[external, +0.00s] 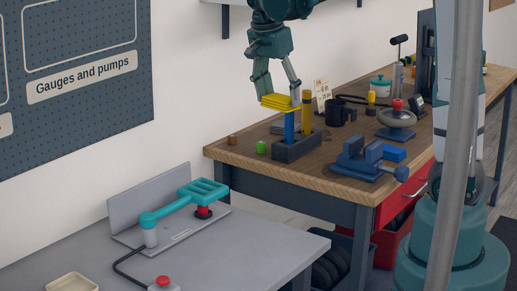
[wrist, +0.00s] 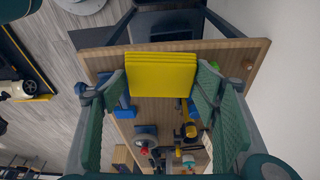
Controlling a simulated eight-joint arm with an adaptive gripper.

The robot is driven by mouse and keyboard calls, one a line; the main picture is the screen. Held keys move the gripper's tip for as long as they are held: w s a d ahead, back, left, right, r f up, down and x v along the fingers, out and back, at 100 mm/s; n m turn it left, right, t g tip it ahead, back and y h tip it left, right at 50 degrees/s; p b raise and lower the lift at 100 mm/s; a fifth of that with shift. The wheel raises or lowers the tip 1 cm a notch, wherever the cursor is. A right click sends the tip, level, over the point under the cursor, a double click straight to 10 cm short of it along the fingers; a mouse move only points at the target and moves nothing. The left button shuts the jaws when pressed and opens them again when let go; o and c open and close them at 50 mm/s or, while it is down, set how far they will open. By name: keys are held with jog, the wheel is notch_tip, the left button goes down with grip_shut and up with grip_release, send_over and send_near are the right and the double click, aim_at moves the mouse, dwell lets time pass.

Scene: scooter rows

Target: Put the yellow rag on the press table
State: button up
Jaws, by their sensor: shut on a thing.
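My gripper (external: 281,97) is shut on the yellow rag (external: 287,105), a folded flat stack. It holds the rag in the air above the left end of the wooden workbench (external: 340,187), over a dark holder. In the wrist view the rag (wrist: 160,78) lies between the two green finger pads. The grey table (external: 278,250), which I take for the press table, stands at the lower left. It bears a teal-handled press (external: 185,203) with a grey base plate and back plate. The table's front right part is bare.
Under the rag, the dark holder (external: 297,149) has upright blue and yellow handles. A green block (external: 261,148) and a brown block (external: 232,140) lie nearby. A blue vise (external: 358,160) stands to the right. A red button box (external: 163,284) and a cream tray (external: 72,284) are on the grey table.

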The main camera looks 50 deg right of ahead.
jog(key=s+a+f+b, duration=0.1)
jog(key=s+a, duration=0.4)
jog(key=a, duration=0.4)
jog(key=s+a+n+b, duration=0.15)
jog(key=s+a, duration=0.35)
jog(key=a, duration=0.5)
jog(key=s+a+f+b, duration=0.15)
jog(key=s+a, duration=0.25)
jog(key=a, duration=0.5)
jog(key=a+x, duration=0.2)
jog(key=x, duration=0.6)
jog(key=a+f+x, duration=0.1)
jog(key=a+x, duration=0.1)
jog(key=x, duration=0.7)
jog(key=shift+a, duration=0.1)
jog(key=shift+f, duration=0.1)
jog(key=b, duration=0.2)
send_near(263, 256)
jog(key=shift+s+d+f, duration=0.15)
jog(key=shift+d+f, duration=0.4)
jog(key=shift+a+b+x, duration=0.15)
jog(key=shift+a+x, duration=0.1)
jog(key=shift+x, duration=0.75)
jog(key=shift+a+b+x, duration=0.15)
jog(key=shift+a+x, duration=0.1)
jog(key=shift+x, duration=0.75)
jog(key=shift+f, duration=0.25)
